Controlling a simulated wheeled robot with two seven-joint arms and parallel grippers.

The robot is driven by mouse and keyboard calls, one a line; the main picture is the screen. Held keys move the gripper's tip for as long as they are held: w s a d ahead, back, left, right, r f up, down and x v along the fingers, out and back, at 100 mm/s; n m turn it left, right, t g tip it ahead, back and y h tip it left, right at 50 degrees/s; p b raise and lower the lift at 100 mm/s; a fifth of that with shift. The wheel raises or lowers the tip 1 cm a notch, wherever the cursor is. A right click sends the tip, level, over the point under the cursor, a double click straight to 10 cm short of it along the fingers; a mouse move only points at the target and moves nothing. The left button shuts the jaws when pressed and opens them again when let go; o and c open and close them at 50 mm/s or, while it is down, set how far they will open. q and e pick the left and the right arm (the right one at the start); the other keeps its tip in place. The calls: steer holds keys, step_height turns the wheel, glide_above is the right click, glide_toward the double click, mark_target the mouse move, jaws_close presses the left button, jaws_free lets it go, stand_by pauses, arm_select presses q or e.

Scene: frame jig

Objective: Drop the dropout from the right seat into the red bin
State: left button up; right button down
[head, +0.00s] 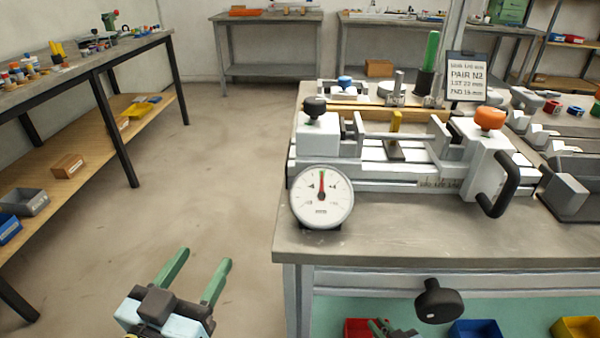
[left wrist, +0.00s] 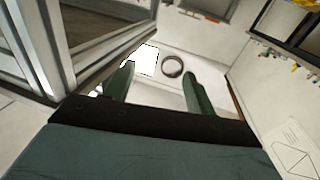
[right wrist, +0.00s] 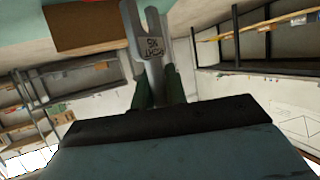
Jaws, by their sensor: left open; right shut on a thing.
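My right gripper (right wrist: 157,85) is shut on a grey metal dropout (right wrist: 150,45), a forked plate with dark lettering that I cannot read fully. The red bin is cut off by the picture edge. My left gripper (head: 202,260) is open and empty over the floor, left of the bench; its fingers (left wrist: 160,90) also show in the left wrist view.
The jig (head: 390,180) stands on the bench, with an orange knob (head: 490,118), a black handle (head: 498,185) and a dial gauge (head: 322,196). A black knob (head: 438,301) juts below the bench's front edge. A blue bin (head: 476,330) and a yellow bin (head: 577,328) stand right of the red one.

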arm_select(q)
steer(key=shift+s+d+r+t+h+b, duration=0.1)
steer(key=shift+s+r+t+h+b, duration=0.1)
steer(key=shift+r+t, duration=0.55)
steer(key=shift+s+d+r+t+h+b, duration=0.15)
steer(key=shift+r+t, duration=0.3)
steer(key=shift+r, duration=0.55)
steer(key=shift+s+d+r+t+h+b, duration=0.1)
steer(key=shift+r+t+h+b, duration=0.15)
steer(key=shift+r+t, duration=0.5)
arm_select(e)
steer(key=shift+f, duration=0.6)
arm_select(q)
steer(key=shift+r, duration=0.1)
